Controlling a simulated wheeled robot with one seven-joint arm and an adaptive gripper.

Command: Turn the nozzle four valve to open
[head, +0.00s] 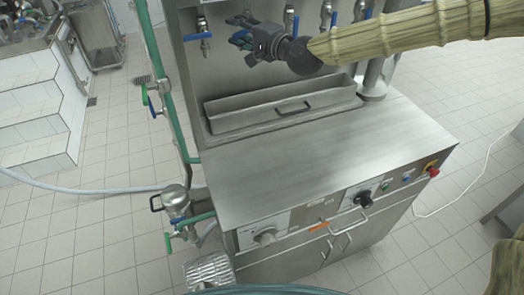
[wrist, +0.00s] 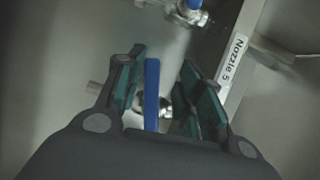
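My gripper (head: 241,40) is up at the row of valves on the front of the steel filler, its fingers pointing left in the head view. In the wrist view my gripper (wrist: 160,82) is open. A blue valve lever (wrist: 152,94) stands between the two teal finger pads, with gaps on both sides. In the head view my gripper hides this lever. A label reading "Nozzle 5" (wrist: 233,65) is right of the lever in the wrist view. No nozzle four label is readable, so I cannot tell the lever's number.
Other blue-handled valves, one left (head: 197,36) and one right (head: 291,20), flank my gripper. Another valve (wrist: 190,12) shows at the top of the wrist view. Below are a steel tray with a handle (head: 285,108) and a bare worktop (head: 315,160).

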